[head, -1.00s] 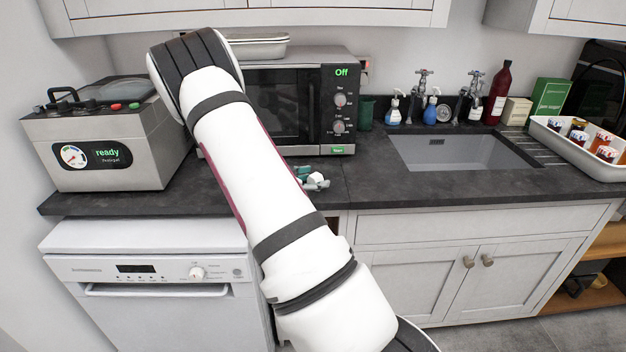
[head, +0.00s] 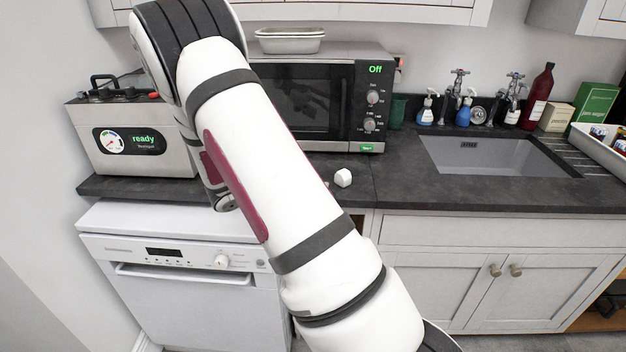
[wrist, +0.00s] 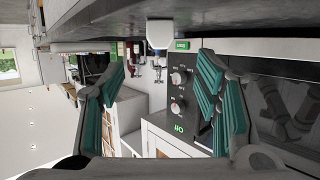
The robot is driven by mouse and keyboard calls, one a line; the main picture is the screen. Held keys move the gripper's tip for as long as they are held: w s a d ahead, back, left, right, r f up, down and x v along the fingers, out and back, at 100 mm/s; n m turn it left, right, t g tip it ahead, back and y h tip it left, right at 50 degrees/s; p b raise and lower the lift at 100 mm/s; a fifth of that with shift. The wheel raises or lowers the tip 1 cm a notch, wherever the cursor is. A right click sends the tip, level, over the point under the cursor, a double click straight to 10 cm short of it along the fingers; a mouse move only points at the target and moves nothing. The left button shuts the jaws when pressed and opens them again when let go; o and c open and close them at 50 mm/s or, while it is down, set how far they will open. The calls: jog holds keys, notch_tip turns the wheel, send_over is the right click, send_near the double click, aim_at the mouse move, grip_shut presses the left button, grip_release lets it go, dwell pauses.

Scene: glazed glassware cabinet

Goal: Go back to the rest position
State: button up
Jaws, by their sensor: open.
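My gripper (wrist: 162,68) shows in the wrist view with its two teal-padded fingers spread wide and nothing between them. In the head view my gripper is hidden behind my white arm, which crosses the picture's middle. A small white block-like object (head: 343,177) stands on the dark worktop (head: 400,190) in front of the microwave (head: 310,95). It seems to be the white object (wrist: 159,35) in the wrist view, where the scene is upside down; it lies beyond the fingertips, apart from them.
A steel machine reading "ready" (head: 135,145) stands at the left above a white dishwasher (head: 185,270). The sink (head: 490,155), spray bottles (head: 464,110) and a red bottle (head: 537,97) are at the right. Wall cupboards (head: 380,10) hang above.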

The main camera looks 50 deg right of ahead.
dwell(0.5)
jog(key=w+a+r+n+t+y, duration=0.5)
jog(key=w+a+r+t+y, duration=0.1)
jog(key=w+a+r+t, duration=0.4)
jog(key=s+a+r+n+t+y, duration=0.1)
jog(key=s+a+r+n+y, duration=0.2)
jog(key=a, duration=0.5)
jog(key=a+r+n+t+y, duration=0.1)
jog(key=a+r+n+y, duration=0.3)
jog(key=a, duration=0.3)
jog(key=s+a+r+n+g+y, duration=0.1)
jog(key=s+a+n+y, duration=0.1)
jog(key=s+a, duration=0.35)
jog(key=s+a+r+n+g+y, duration=0.1)
jog(key=s+a+r+n+g, duration=0.15)
jog(key=s, duration=0.65)
jog(key=s+d+f+n+g+h, duration=0.1)
jog(key=s+d+f+n+g, duration=0.1)
jog(key=s, duration=1.3)
jog(key=shift+s+f+n+h, duration=0.3)
jog(key=shift+f+n, duration=0.05)
jog(key=shift+f, duration=0.35)
